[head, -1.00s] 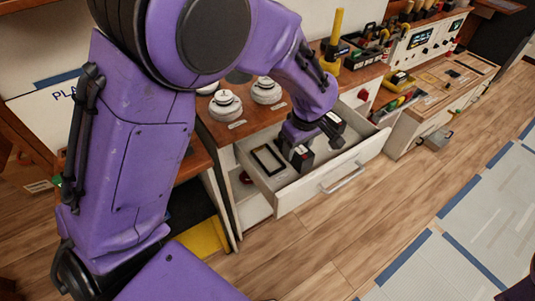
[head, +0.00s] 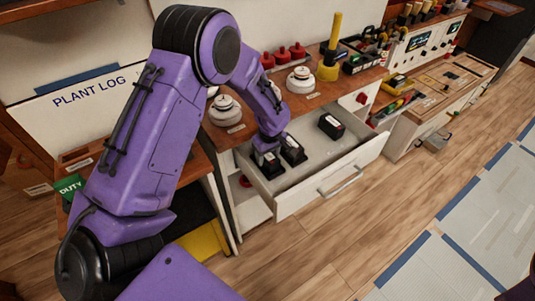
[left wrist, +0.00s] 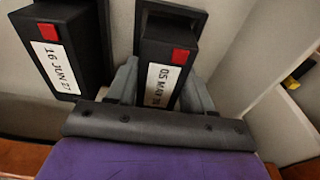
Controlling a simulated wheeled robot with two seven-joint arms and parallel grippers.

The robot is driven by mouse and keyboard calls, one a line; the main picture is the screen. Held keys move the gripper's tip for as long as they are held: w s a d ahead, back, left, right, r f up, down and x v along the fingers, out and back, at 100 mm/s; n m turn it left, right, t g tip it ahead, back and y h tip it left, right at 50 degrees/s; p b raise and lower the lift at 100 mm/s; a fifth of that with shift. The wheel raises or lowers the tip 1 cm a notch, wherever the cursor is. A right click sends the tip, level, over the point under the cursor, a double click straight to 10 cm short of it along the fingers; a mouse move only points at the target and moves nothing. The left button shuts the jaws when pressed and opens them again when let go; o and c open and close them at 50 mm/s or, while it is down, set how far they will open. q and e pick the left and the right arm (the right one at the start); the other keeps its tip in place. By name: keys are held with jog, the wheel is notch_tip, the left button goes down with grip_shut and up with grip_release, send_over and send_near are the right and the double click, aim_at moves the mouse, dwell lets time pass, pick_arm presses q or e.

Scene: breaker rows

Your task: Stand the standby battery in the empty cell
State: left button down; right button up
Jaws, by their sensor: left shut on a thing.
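My left gripper (head: 267,150) is shut on a black battery (head: 270,166) in the open drawer (head: 318,189). In the left wrist view this battery (left wrist: 168,55) has a red patch and a white label starting "05 MAR", and the gripper's grey fingers (left wrist: 160,92) are on either side of it. It appears upright, at the dark-framed cell (left wrist: 182,13); I cannot tell whether it touches the bottom. A second battery (head: 294,150), labelled "16 JUN 27" (left wrist: 60,50), stands beside it. A third black battery (head: 331,126) is farther right in the drawer. My right gripper is not in view.
The drawer's right half is mostly clear. The counter above holds white round fittings (head: 300,80), red knobs (head: 281,54) and a yellow post tool (head: 330,60). The drawer's pale walls (left wrist: 238,50) are close to the gripper.

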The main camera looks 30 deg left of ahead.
aim_at(270, 157)
pick_arm(q)
jog(key=shift+d, duration=0.1)
jog(key=shift+c, duration=2.2)
grip_release()
notch_tip(270, 157, up, 12)
jog(key=d, duration=0.1)
jog(key=shift+s+d, duration=0.15)
jog(key=shift+s, duration=0.2)
